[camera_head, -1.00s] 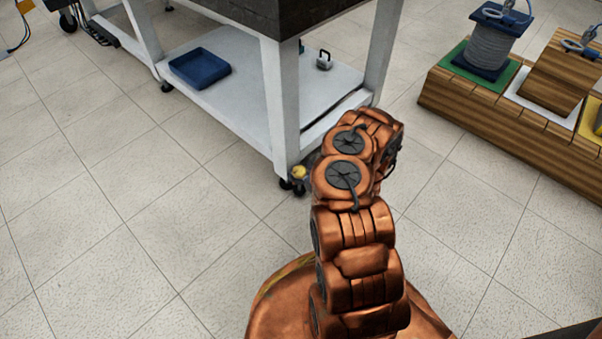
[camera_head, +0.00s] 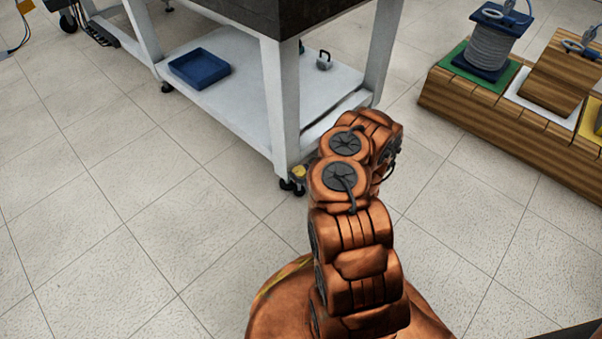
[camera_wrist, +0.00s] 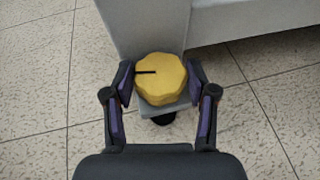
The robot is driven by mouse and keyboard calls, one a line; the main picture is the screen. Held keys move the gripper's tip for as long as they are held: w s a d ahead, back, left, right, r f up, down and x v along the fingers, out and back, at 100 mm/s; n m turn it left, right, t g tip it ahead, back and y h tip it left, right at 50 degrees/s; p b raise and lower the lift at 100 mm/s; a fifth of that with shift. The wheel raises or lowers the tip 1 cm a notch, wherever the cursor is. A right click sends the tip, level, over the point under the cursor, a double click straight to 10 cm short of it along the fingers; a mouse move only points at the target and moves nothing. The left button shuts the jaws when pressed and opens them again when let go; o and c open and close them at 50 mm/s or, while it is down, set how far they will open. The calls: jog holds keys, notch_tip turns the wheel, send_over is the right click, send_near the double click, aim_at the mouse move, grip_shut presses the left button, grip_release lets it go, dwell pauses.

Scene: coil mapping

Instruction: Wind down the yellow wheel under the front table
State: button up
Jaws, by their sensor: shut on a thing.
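The yellow wheel (camera_wrist: 165,88) sits at the foot of a grey table leg, with a dark line on its top pointing left. In the head view the wheel (camera_head: 299,171) shows in part at the base of the front table's (camera_head: 281,100) near leg, just left of my arm. My gripper (camera_wrist: 160,78) is shut on the wheel, one finger on its left side and one on its right. My arm hides most of the gripper in the head view. A dark caster shows below the wheel.
A blue tray (camera_head: 200,68) and a small metal padlock-like object (camera_head: 324,61) lie on the table's lower shelf. A wooden stand (camera_head: 500,118) with a grey coil (camera_head: 490,46) is at the right.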

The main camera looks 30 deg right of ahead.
jog(key=shift+m+h+b, duration=0.3)
jog(key=shift+m+h, duration=0.3)
jog(key=shift+h, duration=0.1)
jog(key=o, duration=1.2)
jog(key=shift+c, duration=0.2)
jog(key=shift+s, duration=0.2)
jog(key=v, duration=0.4)
jog(key=shift+d, duration=0.1)
send_near(302, 173)
jog(key=shift+v, duration=0.8)
jog(key=shift+r, duration=0.1)
